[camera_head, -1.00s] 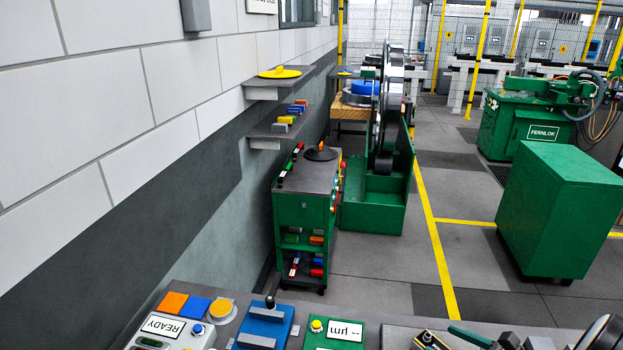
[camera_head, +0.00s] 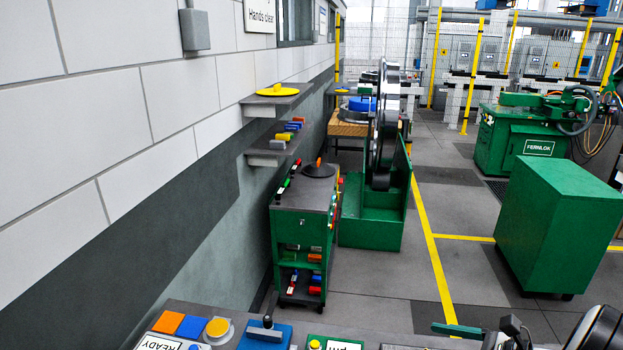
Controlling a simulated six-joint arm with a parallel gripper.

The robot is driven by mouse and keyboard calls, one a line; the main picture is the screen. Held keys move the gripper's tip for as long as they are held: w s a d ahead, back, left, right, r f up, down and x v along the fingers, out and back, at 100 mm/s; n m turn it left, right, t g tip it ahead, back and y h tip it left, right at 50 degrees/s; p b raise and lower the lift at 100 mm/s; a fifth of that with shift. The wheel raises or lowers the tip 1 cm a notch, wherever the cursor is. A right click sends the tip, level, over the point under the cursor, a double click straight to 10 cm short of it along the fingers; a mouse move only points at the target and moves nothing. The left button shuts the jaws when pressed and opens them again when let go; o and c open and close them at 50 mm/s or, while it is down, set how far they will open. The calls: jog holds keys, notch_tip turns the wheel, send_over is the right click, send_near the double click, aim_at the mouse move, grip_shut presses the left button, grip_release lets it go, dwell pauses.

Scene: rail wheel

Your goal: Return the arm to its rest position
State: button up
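My gripper cannot be made out in this view, so its fingers and anything between them are hidden from me. A black and silver rounded part (camera_head: 598,328) is cut off by the bottom right corner; I cannot tell whether it belongs to my arm. A large upright steel rail wheel (camera_head: 386,125) stands in a green stand (camera_head: 370,232) beyond the bench.
A bench along the bottom edge holds a READY box (camera_head: 160,342), a blue block with a black knob (camera_head: 265,334) and a green box (camera_head: 335,343). A green cart (camera_head: 303,225), wall shelves (camera_head: 270,103) and a green cabinet (camera_head: 560,225) stand beyond. Floor between stand and cabinet is clear.

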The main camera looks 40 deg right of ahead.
jog(key=w+a+n+g+y, duration=0.2)
jog(key=w+a+n+y, duration=0.1)
jog(key=w+a, duration=0.5)
jog(key=w+a+n+g+y, duration=0.1)
jog(key=w+a+n+y, duration=0.1)
jog(key=w+a, duration=0.65)
jog(key=shift+n, duration=0.3)
jog(key=x, duration=0.4)
jog(key=w+d+f+x, duration=0.1)
jog(key=x, duration=0.4)
jog(key=d+x, duration=0.1)
jog(key=x, duration=0.3)
jog(key=shift+w+f, duration=0.45)
jog(key=f, duration=0.3)
jog(key=shift+w+a+f, duration=0.2)
jog(key=shift+w+f, duration=0.05)
jog(key=shift+f, duration=0.05)
jog(key=shift+s+d+f, duration=0.15)
jog(key=shift+d+f, duration=0.05)
jog(key=shift+d, duration=0.05)
jog(key=shift+s+d+r+y, duration=0.3)
jog(key=shift+s+d, duration=0.05)
jog(key=shift+s, duration=0.05)
